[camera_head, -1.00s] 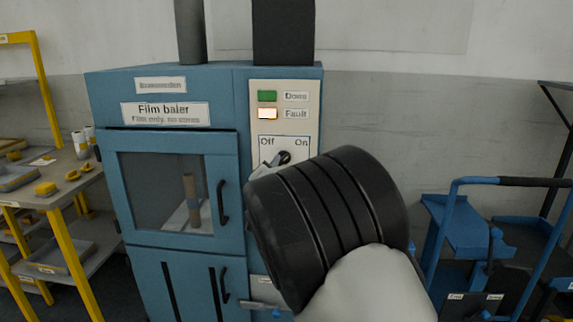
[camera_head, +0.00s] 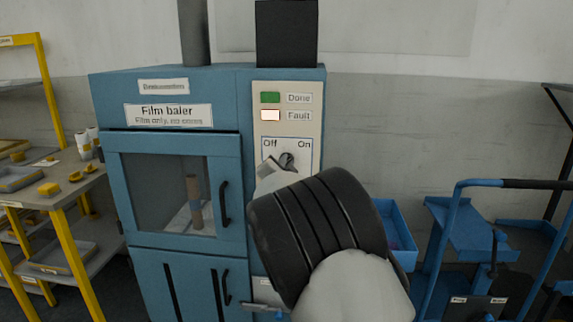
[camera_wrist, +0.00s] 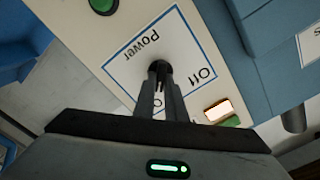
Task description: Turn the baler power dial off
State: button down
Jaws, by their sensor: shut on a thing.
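The baler's power dial (camera_head: 287,158) is a small dark knob on the white panel between the printed words Off on the left and On on the right. My gripper (camera_wrist: 160,78) is shut on the dial in the wrist view, with its two dark fingers on either side of the knob. In the head view my black wrist and gripper body hide the lower part of the dial plate. The knob looks roughly upright there, but its exact pointing is hard to tell. The wrist view shows the Off label (camera_wrist: 205,74) clear, while my fingers partly cover the On label.
The blue film baler (camera_head: 185,255) has a windowed door with a black handle (camera_head: 225,203). A green Done lamp (camera_head: 270,98) and a lit Fault lamp (camera_head: 270,115) sit above the dial. A yellow-framed shelf (camera_head: 60,205) stands left, a blue trolley (camera_head: 455,220) right.

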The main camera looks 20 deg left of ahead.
jog(key=shift+r+n+p, duration=0.1)
jog(key=shift+n+p, duration=0.2)
jog(key=shift+s+a+n+p, duration=0.15)
jog(key=shift+n+p, duration=1.35)
jog(key=shift+n, duration=1.35)
jog(key=shift+w+a+n+p, duration=0.1)
jog(key=shift+n+p, duration=1.4)
jog(key=shift+n, duration=1.4)
jog(key=shift+s+a+n+p, duration=0.15)
jog(key=shift+n+p, duration=1.35)
jog(key=shift+n, duration=1.35)
jog(key=shift+w, duration=0.1)
jog(key=c, duration=1.8)
grip_release()
jog(key=v, duration=1.7)
jog(key=shift+s+p, duration=0.25)
jog(key=shift+p, duration=0.15)
